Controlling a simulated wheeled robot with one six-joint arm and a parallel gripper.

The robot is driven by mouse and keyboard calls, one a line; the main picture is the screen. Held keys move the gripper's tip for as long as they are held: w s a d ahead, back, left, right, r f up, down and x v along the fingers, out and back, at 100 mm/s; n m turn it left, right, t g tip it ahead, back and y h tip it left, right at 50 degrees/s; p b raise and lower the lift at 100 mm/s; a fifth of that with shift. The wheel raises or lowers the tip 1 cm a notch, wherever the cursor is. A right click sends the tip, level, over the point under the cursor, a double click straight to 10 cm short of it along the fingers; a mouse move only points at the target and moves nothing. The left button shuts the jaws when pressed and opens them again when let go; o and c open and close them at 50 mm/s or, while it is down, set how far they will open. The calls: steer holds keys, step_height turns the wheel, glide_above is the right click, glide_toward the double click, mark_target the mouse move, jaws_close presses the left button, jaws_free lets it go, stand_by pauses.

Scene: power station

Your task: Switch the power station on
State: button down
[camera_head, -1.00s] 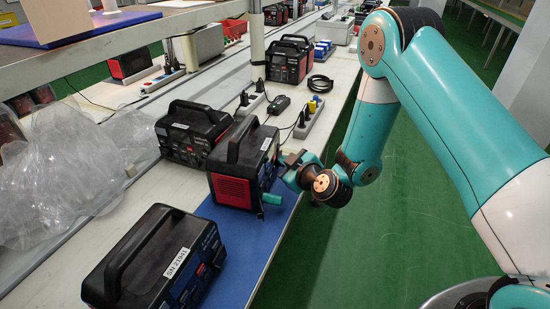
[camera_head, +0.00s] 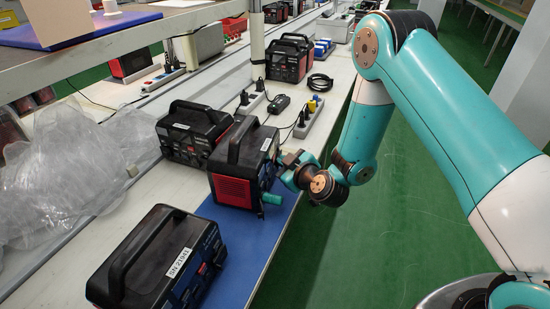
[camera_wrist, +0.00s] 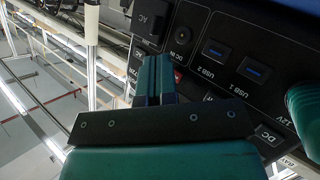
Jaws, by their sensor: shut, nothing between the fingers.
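The black power station with red side panels (camera_head: 235,185) stands upright on the blue mat (camera_head: 253,230), its handle on top. My gripper (camera_head: 278,170) is at its front panel, on the right side. In the wrist view the panel (camera_wrist: 222,62) has USB 1, USB 2, DC IN, AC and DC labels. My gripper's green fingers (camera_wrist: 155,75) are shut together and empty, pointing at the panel near a small red part (camera_wrist: 178,76). They partly hide that part; I cannot tell its position or whether the fingers touch it. A green cylinder (camera_wrist: 305,105) sticks out beside the 12V label.
A second power station (camera_head: 190,132) stands close behind left; another (camera_head: 160,262), labelled SN 21941, stands in front. Crumpled clear plastic (camera_head: 60,175) lies at left. A power strip (camera_head: 305,120) with cables lies behind. Green floor right of the bench is clear.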

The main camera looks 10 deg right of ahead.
steer(key=shift+d+f+b, duration=0.15)
steer(key=shift+d+b, duration=0.1)
steer(key=shift+b, duration=0.65)
steer(key=b, duration=0.2)
steer(key=shift+s+d+b, duration=0.3)
steer(key=shift+d, duration=0.1)
steer(key=shift+s+d, duration=0.1)
steer(key=shift+s+d+b, duration=0.1)
steer(key=shift+d+b, duration=0.25)
steer(key=shift+b, duration=0.85)
steer(key=d+b, duration=0.1)
steer(key=b, duration=0.1)
steer(key=shift+s+f+b, duration=0.1)
steer(key=shift+s+b, duration=0.25)
steer(key=d+b, duration=0.1)
steer(key=b, duration=0.1)
steer(key=s+d+b, duration=0.1)
steer(key=b, duration=0.1)
steer(key=s+d+b, duration=0.1)
steer(key=b, duration=0.1)
steer(key=shift+d+r, duration=0.25)
steer(key=shift+d, duration=0.05)
